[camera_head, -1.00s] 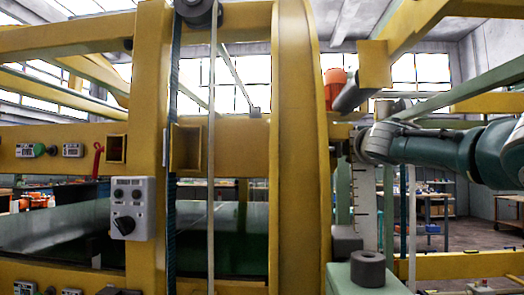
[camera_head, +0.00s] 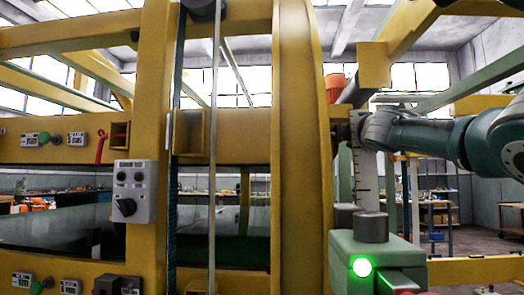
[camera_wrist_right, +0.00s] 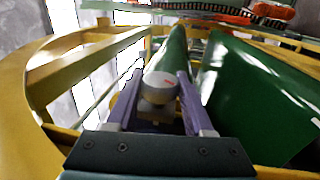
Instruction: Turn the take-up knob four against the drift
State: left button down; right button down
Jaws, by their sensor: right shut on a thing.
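My right gripper (camera_wrist_right: 158,98) is shut on this knob, with one purple finger on each side. I cannot read a number on the knob. In the head view my right arm comes in from the right and ends by the curved yellow frame (camera_head: 295,150); its fingertips are hidden there. My left gripper is not in view.
A grey switch box (camera_head: 132,190) with a dark rotary switch hangs on a yellow post at left. Small displays (camera_head: 77,138) and green knobs (camera_head: 44,139) sit on the yellow beams. A green box with a lit green lamp (camera_head: 362,267) stands below my right arm.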

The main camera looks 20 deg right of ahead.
jog(key=shift+c, duration=1.4)
grip_release()
jog(key=shift+s, duration=0.15)
jog(key=v, duration=0.9)
jog(key=shift+s+a+b, duration=0.2)
jog(key=shift+s+b, duration=0.05)
jog(key=shift+b, duration=0.2)
